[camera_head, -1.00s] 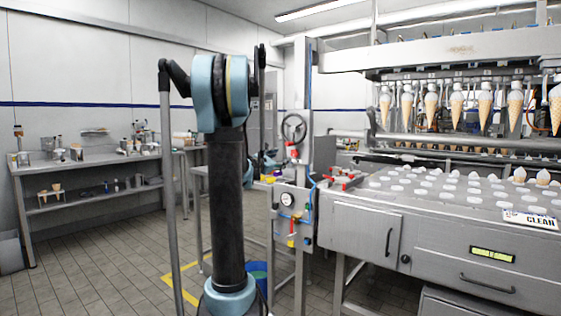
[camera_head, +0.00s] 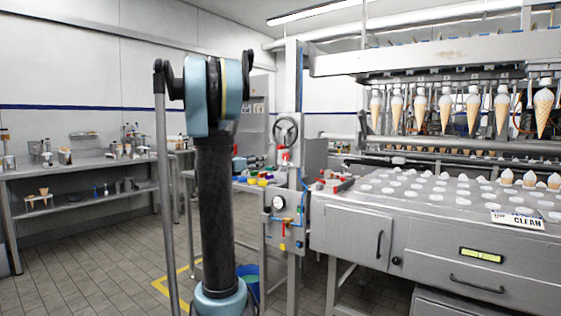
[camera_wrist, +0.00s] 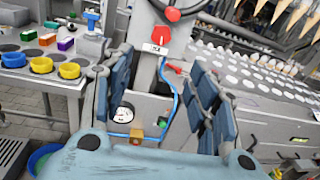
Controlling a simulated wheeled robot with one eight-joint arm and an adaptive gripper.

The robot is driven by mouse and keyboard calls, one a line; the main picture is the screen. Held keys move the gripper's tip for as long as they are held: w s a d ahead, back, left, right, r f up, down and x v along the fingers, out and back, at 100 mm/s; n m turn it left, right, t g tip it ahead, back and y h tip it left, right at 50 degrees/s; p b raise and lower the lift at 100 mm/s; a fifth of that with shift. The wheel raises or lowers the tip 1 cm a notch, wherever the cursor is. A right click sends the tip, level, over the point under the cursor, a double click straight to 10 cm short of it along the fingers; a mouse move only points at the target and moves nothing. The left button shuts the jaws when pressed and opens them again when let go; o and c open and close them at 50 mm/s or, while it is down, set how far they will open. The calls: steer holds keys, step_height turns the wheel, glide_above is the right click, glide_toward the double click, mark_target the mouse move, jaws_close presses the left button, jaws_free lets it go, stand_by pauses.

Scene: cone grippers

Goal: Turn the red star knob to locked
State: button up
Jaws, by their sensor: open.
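A red knob (camera_wrist: 172,14) sits on the grey post at the top of the wrist view, by the handwheel. A red part (camera_wrist: 160,36) and a small white label plate (camera_wrist: 155,48) are just below it. In the head view, small red parts (camera_head: 284,154) show under the handwheel (camera_head: 286,131); the star shape and its setting are too small to read. My gripper (camera_wrist: 160,68) is open and empty, its dark jointed fingers spread on either side of the post. The knob is beyond the fingertips, apart from them.
A panel with a gauge (camera_head: 279,203) and a yellow handle is below the handwheel. The cone machine (camera_head: 450,190) is to the right. A bench with yellow cups (camera_wrist: 42,65) and coloured blocks is left in the wrist view. A blue bucket (camera_head: 249,281) stands on the floor.

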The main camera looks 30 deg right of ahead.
mark_target(285, 157)
steer(key=x, duration=1.7)
steer(key=shift+w+d, duration=0.1)
steer(key=c, duration=1.1)
